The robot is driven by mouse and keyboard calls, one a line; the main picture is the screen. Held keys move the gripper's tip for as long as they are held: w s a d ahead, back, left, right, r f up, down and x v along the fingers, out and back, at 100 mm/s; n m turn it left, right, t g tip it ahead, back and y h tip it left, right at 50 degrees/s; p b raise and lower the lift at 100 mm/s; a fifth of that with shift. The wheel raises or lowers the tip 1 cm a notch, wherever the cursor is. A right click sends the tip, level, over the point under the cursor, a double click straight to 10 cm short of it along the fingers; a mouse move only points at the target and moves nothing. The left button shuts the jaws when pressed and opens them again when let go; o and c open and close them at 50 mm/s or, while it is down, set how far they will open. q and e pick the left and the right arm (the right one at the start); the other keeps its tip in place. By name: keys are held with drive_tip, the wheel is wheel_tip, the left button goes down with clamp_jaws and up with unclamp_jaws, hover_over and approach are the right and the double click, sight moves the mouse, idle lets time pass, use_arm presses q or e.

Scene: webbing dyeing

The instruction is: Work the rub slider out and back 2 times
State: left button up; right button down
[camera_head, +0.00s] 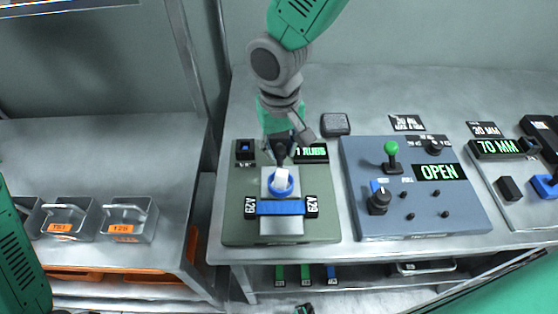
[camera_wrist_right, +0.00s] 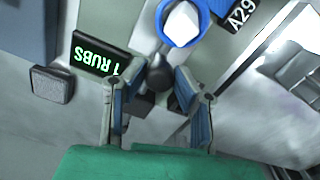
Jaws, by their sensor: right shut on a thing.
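The rub slider has a dark rounded knob (camera_wrist_right: 160,72), joined to a blue ring with a white faceted piece in it (camera_head: 281,182). It sits on a pale track on the green rub panel (camera_head: 238,215). My right gripper (camera_head: 280,148) is over the panel's far part, behind the ring; in the wrist view its fingers (camera_wrist_right: 157,92) are on either side of the dark knob, shut on it. The contact itself is partly hidden. A blue webbing strip (camera_head: 280,207) lies across the track between two black A29 clips. The display (camera_head: 311,150) reads 1 RUBS.
A blue-grey panel (camera_head: 455,205) with a green-topped lever (camera_head: 391,155) and an OPEN display stands right of the rub panel. A small grey block (camera_head: 335,124) lies behind. Metal bins (camera_head: 127,217) stand on the left table. The bench behind the panels is mostly clear.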

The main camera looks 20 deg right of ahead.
drive_tip(key=w, duration=0.2)
drive_tip(key=w+d, duration=0.1)
drive_tip(key=w, duration=0.1)
drive_tip(key=shift+w+d+p, duration=0.1)
drive_tip(key=shift+d+p, duration=0.1)
drive_tip(key=shift+p, duration=0.15)
drive_tip(key=shift+a+r, duration=0.1)
drive_tip(key=shift+a, duration=0.15)
drive_tip(key=c, duration=1.4)
unclamp_jaws()
drive_tip(key=shift+c, duration=0.2)
drive_tip(key=shift+o, duration=0.7)
drive_tip(key=shift+w, duration=0.1)
drive_tip(key=shift+d, duration=0.15)
